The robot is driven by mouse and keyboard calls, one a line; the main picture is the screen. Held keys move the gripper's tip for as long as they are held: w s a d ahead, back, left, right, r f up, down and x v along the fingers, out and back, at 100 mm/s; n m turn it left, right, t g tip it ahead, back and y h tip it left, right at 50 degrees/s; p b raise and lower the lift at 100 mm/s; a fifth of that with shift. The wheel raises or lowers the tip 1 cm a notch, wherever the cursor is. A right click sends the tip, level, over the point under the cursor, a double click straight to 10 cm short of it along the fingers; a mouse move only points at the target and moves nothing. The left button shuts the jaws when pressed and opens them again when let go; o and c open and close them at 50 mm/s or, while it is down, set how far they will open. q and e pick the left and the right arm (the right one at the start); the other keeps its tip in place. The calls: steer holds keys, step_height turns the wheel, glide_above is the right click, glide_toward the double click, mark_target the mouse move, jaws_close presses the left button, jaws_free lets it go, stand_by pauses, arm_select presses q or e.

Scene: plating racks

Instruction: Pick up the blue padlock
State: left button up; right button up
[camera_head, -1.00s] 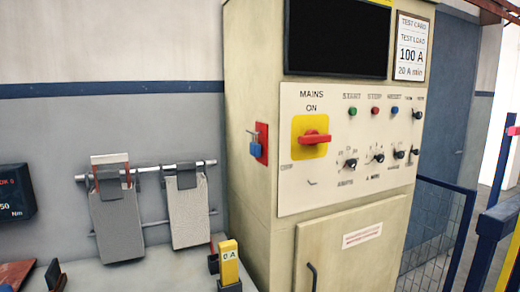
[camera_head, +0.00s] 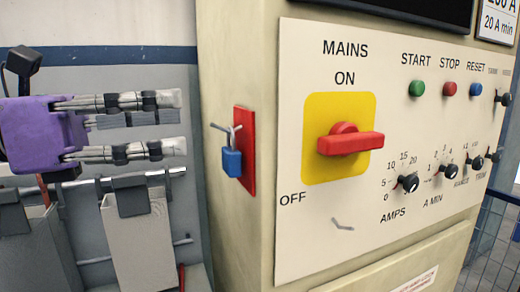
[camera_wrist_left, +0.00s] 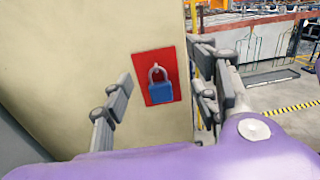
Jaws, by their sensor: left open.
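The blue padlock (camera_head: 231,162) hangs by its shackle from a hook on a red plate (camera_head: 246,150) on the left side of the beige cabinet. In the left wrist view the padlock (camera_wrist_left: 160,92) hangs in front of the red plate (camera_wrist_left: 155,72), between my two fingers but beyond them. My left gripper (camera_head: 183,122) is open and empty, pointing right toward the padlock, with a clear gap between its fingertips and the padlock. The left wrist view shows the fingers (camera_wrist_left: 158,88) spread apart. My right gripper is not in view.
The beige cabinet (camera_head: 231,50) stands right of the gripper, its panel bearing a red MAINS switch (camera_head: 350,142), buttons and knobs. Grey plates (camera_head: 140,240) hang from a rail below the gripper. A grey wall (camera_head: 110,25) is behind.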

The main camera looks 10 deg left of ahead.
mark_target(224, 155)
arm_select(q)
steer(key=w+d+f, duration=0.1)
steer(key=w+d+f+y+p, duration=0.1)
steer(key=d+f, duration=0.1)
steer(key=w+d+f+y, duration=0.1)
steer(key=d+f, duration=0.1)
steer(key=shift+w+p, duration=0.3)
steer(key=shift+w, duration=0.05)
steer(key=shift+w+d+f, duration=0.15)
steer(key=shift+w+d, duration=0.1)
steer(key=shift+d, duration=0.05)
steer(key=shift+c, duration=2.6)
steer(key=c, duration=0.8)
steer(key=shift+o, duration=0.2)
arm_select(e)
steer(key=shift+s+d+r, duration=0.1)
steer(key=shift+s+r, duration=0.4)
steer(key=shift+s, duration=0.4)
